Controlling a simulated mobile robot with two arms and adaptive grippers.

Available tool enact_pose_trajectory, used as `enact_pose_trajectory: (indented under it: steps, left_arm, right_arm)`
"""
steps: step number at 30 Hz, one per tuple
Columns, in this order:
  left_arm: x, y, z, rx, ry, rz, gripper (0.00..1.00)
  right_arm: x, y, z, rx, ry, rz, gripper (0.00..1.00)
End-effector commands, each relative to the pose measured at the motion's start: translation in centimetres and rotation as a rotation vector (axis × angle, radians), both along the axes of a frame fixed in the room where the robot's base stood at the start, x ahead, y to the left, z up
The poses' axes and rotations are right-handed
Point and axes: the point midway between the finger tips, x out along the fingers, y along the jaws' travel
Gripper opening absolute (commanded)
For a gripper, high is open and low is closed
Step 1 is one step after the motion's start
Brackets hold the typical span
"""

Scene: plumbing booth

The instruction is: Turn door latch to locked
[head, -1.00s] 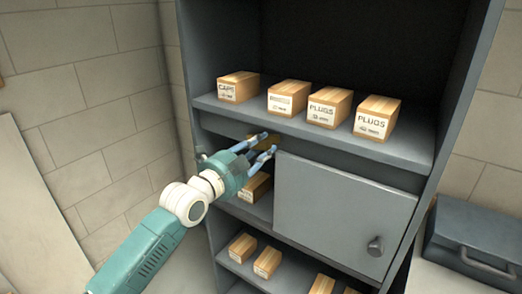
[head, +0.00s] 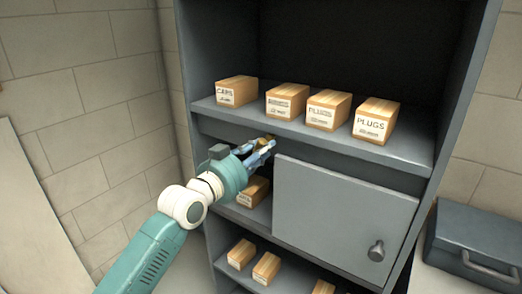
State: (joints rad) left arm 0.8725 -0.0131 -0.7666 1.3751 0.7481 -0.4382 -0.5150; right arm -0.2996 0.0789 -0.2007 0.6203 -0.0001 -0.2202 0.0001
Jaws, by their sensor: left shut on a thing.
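A grey cabinet door (head: 342,215) with a round knob (head: 376,251) covers the right part of the cabinet's middle level. A small brass-coloured latch (head: 267,138) sits just beyond the door's upper left corner, under the shelf edge. My left gripper (head: 264,146) reaches in from the left, with its blue fingers shut on the latch. The fingers hide most of the latch, so its exact angle cannot be told. My right gripper is out of view.
Several labelled boxes (head: 286,101) stand on the shelf (head: 300,128) just above the gripper. Another box (head: 253,191) sits in the opening below it, with more boxes (head: 266,267) lower down. A grey case (head: 476,246) stands at the right.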

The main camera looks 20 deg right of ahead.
Motion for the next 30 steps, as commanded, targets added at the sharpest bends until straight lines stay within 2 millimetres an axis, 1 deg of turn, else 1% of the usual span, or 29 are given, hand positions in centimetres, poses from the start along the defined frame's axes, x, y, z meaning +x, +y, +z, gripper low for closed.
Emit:
enact_pose_trajectory:
  steps: [6,15,21,30]
  left_arm:
    - [-0.06,-0.06,-0.03,-0.109,0.146,-0.001,0.00]
    - [-0.08,-0.08,0.02,-0.211,0.278,0.000,0.00]
    - [-0.05,-0.04,0.02,-0.242,0.319,0.000,0.00]
    - [-0.05,-0.04,-0.02,-0.252,0.332,0.000,0.00]
  right_arm:
    - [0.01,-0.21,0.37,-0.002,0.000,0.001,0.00]
    - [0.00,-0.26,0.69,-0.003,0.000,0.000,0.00]
    - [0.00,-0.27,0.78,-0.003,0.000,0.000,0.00]
    - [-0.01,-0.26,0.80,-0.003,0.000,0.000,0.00]
